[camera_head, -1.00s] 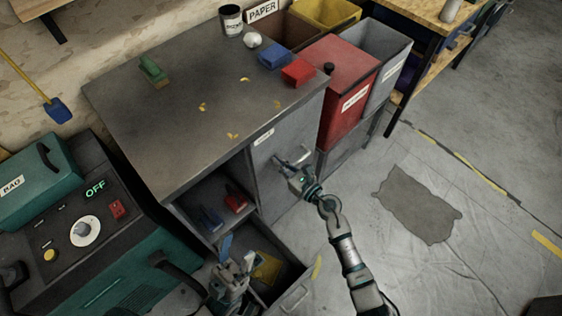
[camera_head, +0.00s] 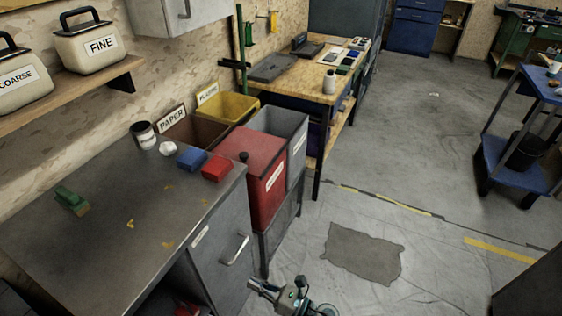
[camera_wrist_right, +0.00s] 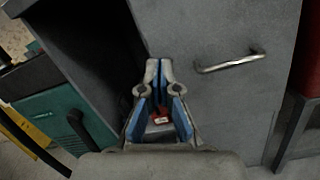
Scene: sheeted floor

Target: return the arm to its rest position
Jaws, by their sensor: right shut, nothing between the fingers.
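My right gripper (camera_head: 268,291) shows at the bottom of the head view, in front of the grey cabinet (camera_head: 60,252) and a little below its door handle (camera_head: 236,250). In the right wrist view the fingers of the gripper (camera_wrist_right: 158,66) meet at their tips, with blue pads on the inner sides and nothing held. The cabinet door (camera_wrist_right: 215,35) and its handle (camera_wrist_right: 230,63) lie beyond the fingers, apart from them. My left gripper is outside the head view.
A red bin (camera_head: 262,172) and a grey bin (camera_head: 290,130) stand right of the cabinet. A blue block (camera_head: 191,158), a red block (camera_head: 217,168) and a green brush (camera_head: 71,201) lie on its top. Open floor with a dark patch (camera_head: 363,254) lies to the right.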

